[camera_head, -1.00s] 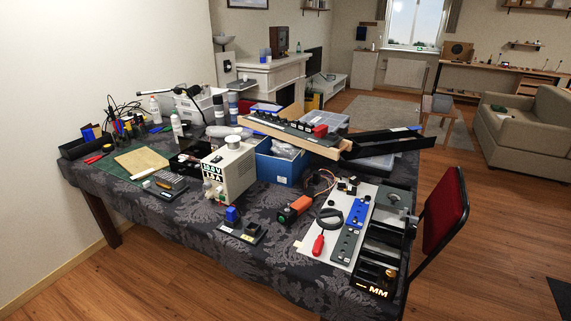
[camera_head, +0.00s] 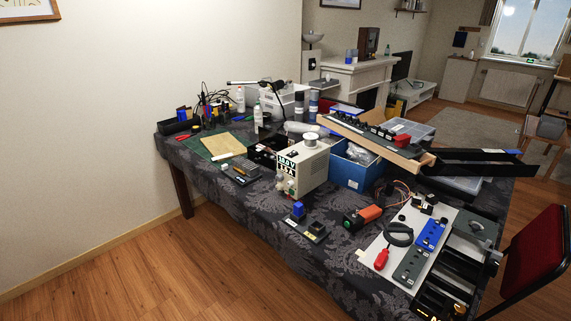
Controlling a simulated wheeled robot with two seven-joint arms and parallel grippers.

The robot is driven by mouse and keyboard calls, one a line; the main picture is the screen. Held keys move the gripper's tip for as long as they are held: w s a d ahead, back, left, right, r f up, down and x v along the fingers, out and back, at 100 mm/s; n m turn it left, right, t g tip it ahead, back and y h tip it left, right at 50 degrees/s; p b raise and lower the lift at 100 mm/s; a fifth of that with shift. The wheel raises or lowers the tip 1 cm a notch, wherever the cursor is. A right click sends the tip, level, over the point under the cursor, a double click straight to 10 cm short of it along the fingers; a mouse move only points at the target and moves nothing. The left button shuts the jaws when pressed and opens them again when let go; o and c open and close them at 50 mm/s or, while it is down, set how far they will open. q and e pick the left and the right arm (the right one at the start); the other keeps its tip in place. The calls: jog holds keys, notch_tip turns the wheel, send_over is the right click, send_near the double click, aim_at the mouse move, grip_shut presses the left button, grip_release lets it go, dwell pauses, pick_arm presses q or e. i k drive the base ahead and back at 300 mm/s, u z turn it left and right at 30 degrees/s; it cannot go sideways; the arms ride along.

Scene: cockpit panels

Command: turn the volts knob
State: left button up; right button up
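The power supply (camera_head: 313,168) is a cream box on the patterned tablecloth, near the middle of the table. Its front carries a display (camera_head: 287,166) with a volts line above an amps line. Small round knobs (camera_head: 284,184) show below the display, but they are too small to tell which one is the volts knob. A white spool sits on top of the box. Neither of my grippers is in view.
The table (camera_head: 255,205) has a clear strip at its front left edge. A small dark block with a blue part (camera_head: 299,211) stands before the supply. A blue bin (camera_head: 353,172) is right of it, and a white board with tools (camera_head: 378,252) lies further right. A red chair (camera_head: 530,250) stands at the right.

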aim_at(280, 177)
jog(key=z, duration=0.6)
jog(key=i, duration=0.9)
jog(key=z, duration=0.35)
